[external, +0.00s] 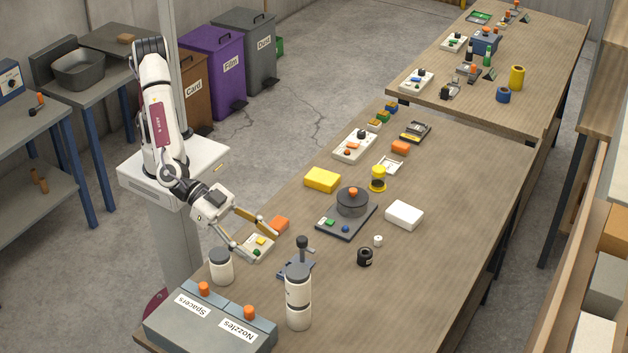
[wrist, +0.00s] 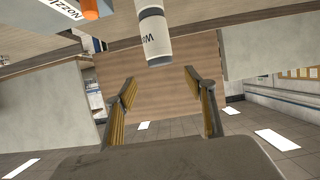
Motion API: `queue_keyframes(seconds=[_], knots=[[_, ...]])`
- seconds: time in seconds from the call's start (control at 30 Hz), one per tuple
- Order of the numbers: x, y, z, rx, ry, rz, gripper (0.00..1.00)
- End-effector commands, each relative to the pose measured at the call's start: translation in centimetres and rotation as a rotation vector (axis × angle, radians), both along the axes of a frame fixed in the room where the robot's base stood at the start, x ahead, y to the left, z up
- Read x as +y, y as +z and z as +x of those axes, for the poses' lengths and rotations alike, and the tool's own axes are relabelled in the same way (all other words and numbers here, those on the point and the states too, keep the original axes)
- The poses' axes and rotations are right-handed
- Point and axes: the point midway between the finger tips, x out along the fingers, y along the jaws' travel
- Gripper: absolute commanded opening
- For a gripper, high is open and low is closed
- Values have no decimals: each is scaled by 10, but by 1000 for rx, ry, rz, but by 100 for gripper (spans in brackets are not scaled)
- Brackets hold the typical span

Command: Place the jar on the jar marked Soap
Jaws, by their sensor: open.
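A white jar with a dark grey lid (external: 221,268) stands alone on the near left part of the table. To its right, a taller white-and-grey column (external: 298,298) stands upright and looks like two jars stacked. No label reading Soap is legible. In the wrist view, a white jar with a partly readable label starting "Wa" (wrist: 158,42) shows beyond the fingertips; I cannot tell which jar it is. My gripper (external: 263,246) is open and empty, low near the table's left edge, apart from the jars. Its spread fingers also show in the wrist view (wrist: 160,77).
Grey bins labelled Spacers and Nozzles (external: 212,325) stand at the near corner. A small button box (external: 259,248) and an orange block (external: 279,224) are close to my fingers.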

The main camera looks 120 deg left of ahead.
Motion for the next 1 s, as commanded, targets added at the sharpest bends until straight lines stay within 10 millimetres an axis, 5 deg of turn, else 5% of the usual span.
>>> queue_keyframes(seconds=[0.47,1.0], knots=[[22,50,-11,13,-111,-99,55],[83,104,-88,130,-286,-180,55]])
